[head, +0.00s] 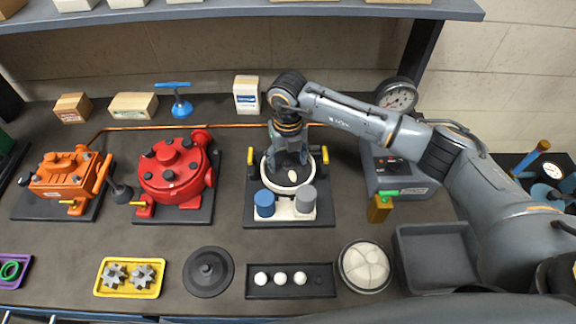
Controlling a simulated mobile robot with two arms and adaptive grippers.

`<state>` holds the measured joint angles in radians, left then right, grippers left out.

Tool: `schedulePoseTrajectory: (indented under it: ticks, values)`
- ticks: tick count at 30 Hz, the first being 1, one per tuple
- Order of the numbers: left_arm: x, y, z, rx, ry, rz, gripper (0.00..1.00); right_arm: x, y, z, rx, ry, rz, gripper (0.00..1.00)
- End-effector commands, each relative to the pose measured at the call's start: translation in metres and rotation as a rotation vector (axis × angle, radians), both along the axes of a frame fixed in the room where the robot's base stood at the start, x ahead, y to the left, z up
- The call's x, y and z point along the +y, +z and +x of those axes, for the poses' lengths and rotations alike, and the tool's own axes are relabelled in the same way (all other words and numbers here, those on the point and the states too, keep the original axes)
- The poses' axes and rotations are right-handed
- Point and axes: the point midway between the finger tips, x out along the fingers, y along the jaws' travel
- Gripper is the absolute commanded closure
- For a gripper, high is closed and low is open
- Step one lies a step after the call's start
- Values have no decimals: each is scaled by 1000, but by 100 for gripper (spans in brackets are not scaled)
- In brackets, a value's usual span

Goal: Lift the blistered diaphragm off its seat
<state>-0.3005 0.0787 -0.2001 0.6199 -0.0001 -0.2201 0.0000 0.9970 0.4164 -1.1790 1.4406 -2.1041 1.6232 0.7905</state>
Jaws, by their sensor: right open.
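The opened unit in the middle has a round white-rimmed seat (319,181) on a dark base plate. Inside the ring lies a dark disc, likely the diaphragm (281,182), with a pale spot on it that may be the blister. My right gripper (289,161) comes from above, pointing down over the far part of the ring. Its fingers are open, and they hide part of the disc; whether they touch it I cannot tell. My left gripper is not in view.
A blue cylinder (264,203) and a grey cylinder (305,198) stand at the unit's front. Yellow clamps flank the ring. A red pump (172,172) stands left. In front lie a dark lid (208,272), a ball tray (256,292) and a round dish (345,283); an empty grey bin (438,262) is right.

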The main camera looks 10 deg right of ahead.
Motion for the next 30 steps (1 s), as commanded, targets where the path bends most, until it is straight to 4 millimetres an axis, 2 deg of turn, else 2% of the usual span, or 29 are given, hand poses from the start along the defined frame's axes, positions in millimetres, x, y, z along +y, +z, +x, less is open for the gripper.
schedulePoseTrajectory:
  ticks: [1,6,8,9,23,30]
  values:
    - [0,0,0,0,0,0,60,0,0,0,0,0,0,51]
    - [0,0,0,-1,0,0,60,0,0,0,0,0,0,85]
    - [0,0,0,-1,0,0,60,0,-1,0,2,0,0,98]
    - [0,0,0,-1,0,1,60,0,-1,-1,3,0,-1,100]
    - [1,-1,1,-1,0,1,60,0,-5,-3,10,1,-2,100]
    - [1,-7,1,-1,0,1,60,0,10,-2,9,3,-1,100]
